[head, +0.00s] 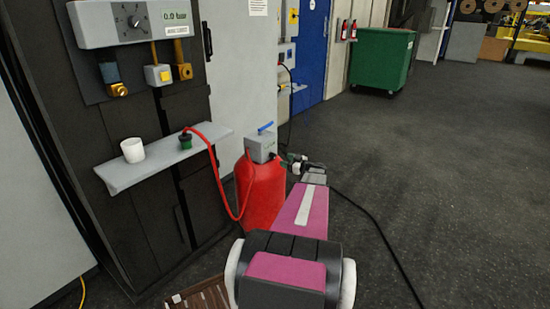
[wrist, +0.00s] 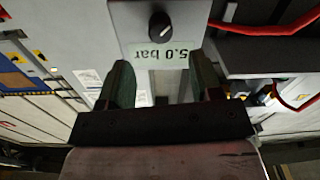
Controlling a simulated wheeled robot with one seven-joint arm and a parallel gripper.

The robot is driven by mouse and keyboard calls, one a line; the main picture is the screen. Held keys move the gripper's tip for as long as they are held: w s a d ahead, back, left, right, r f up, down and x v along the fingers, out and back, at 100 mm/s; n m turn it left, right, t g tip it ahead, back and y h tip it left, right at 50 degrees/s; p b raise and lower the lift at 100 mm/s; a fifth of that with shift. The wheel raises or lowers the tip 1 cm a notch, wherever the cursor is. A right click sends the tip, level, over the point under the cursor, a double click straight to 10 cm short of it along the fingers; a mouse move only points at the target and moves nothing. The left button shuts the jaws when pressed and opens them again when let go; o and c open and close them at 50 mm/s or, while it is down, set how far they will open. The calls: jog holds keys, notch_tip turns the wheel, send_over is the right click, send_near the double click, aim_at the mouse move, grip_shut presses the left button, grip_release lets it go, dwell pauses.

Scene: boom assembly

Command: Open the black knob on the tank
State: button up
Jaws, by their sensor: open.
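The red tank (head: 262,192) stands on the floor, with a grey box (head: 260,148) and a blue lever (head: 265,128) on top. In the wrist view the box's face (wrist: 130,20) carries the black knob (wrist: 159,26) with a white mark, above an upside-down display (wrist: 160,53) reading 5.0 bar. My gripper (head: 288,159) is at the right side of the box in the head view. In the wrist view my gripper (wrist: 165,70) has its two dark green fingers wide apart, with nothing between them. The knob lies beyond the fingertips, roughly centred between them and untouched.
A red hose (head: 222,178) runs from the tank to a green-black connector (head: 186,139) on a grey shelf (head: 160,163), beside a white cup (head: 133,150). A panel with a dial (head: 134,22) is above. A black cable (head: 385,240) crosses open floor at right.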

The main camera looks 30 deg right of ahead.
aim_at(275, 157)
jog(key=x, duration=0.7)
jog(key=shift+w+a, duration=0.15)
jog(key=shift+w, duration=0.15)
jog(key=c, duration=0.9)
